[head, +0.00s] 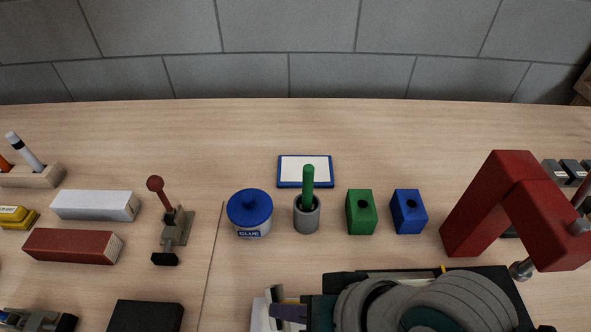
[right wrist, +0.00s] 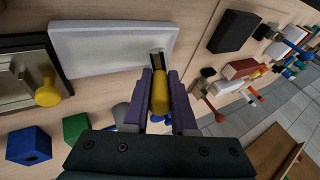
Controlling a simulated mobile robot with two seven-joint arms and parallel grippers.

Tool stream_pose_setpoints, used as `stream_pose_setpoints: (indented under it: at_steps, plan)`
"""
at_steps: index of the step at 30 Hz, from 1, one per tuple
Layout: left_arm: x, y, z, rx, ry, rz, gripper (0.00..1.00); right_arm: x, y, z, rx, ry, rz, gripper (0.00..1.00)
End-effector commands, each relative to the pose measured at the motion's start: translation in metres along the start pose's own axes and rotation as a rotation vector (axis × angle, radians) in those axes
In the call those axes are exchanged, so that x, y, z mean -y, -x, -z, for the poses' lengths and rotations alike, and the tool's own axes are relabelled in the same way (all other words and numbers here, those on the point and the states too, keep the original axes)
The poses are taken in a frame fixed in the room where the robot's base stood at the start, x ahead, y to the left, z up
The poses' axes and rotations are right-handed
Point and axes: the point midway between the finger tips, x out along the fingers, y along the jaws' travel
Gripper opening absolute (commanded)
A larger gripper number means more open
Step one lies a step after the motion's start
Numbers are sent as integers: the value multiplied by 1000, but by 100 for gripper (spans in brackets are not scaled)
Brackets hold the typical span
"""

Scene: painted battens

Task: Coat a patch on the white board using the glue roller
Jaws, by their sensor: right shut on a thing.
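My right gripper (right wrist: 160,85) is shut on the yellow handle of the glue roller (right wrist: 160,93). The roller's dark and silver head lies over the right end of the white board (right wrist: 105,45) in the right wrist view; I cannot tell whether it touches. In the head view my right gripper (head: 287,312) is at the bottom centre, and my arm hides most of the white board (head: 261,315) and the roller. The glue pot (head: 250,212), with a blue lid, stands left of a grey cup holding a green handle. My left gripper is not in view.
Behind the arm stand the grey cup (head: 307,218), a green block (head: 360,213) and a blue block (head: 408,212). A blue-framed white panel (head: 305,158) lies further back. A red angled frame (head: 490,205) rises at right. A toggle clamp (head: 172,235) and battens lie left.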

Motion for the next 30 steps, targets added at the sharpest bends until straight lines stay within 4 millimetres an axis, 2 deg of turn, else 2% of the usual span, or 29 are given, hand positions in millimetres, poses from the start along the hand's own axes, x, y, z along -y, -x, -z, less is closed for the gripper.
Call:
stream_pose_setpoints:
  at_steps: [1,2,21,30]
  plan:
    - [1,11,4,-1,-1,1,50,7,14,6,-5,1,0,0]
    - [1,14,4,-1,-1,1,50,10,20,8,-6,-1,-3,0]
    - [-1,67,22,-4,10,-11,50,32,62,29,-8,-9,-7,0]
    - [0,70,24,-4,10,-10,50,33,64,31,-9,-10,-7,0]
